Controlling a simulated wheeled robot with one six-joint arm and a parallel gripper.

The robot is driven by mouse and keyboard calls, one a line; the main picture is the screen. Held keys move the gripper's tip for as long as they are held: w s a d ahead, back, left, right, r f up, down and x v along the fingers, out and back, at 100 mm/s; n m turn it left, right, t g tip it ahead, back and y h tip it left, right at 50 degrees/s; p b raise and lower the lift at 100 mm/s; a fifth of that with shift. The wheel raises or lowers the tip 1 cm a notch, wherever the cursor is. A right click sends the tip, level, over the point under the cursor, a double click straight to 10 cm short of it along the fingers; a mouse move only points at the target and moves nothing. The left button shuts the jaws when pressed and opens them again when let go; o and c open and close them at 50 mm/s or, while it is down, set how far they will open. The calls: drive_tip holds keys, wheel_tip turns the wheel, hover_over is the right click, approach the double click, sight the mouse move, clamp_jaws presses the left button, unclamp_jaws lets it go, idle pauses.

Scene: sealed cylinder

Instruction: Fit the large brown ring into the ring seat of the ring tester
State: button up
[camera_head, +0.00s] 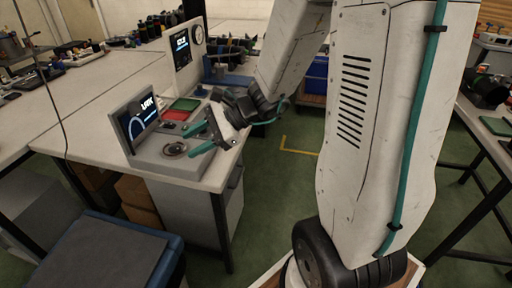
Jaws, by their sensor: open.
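The ring tester (165,166) is a grey box with a tilted screen (137,118) at the near corner of the white bench. A dark round part on its top (175,149) looks like the ring seat; I cannot tell whether a ring lies in it. My gripper (189,140), with two teal fingers, is open just above and right of this round part, with nothing visible between the fingers. I cannot make out the large brown ring. My arm hides part of the room behind.
A panel with a screen and dial (188,45) stands farther back. A blue-edged dark-topped box (95,250) is at the near left. Green floor is free right of the bench.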

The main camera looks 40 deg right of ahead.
drive_tip(key=s+a+r+n+g+h, duration=0.2)
drive_tip(key=s+r+n+g, duration=0.1)
drive_tip(key=s+n, duration=0.35)
drive_tip(key=s+a+r+n+g+h, duration=0.2)
drive_tip(key=s+r+n+g, duration=0.1)
drive_tip(key=s+n, duration=0.4)
drive_tip(key=s+d+r+n+t+h, duration=0.1)
drive_tip(key=s+d+r+n+h, duration=0.2)
drive_tip(key=s+d+n+h, duration=0.2)
drive_tip(key=s+d+h, duration=0.2)
drive_tip(key=s, duration=0.1)
drive_tip(key=shift+d+t, duration=0.2)
drive_tip(key=shift+t, duration=0.1)
drive_tip(key=shift+s, duration=0.1)
idle(0.9)
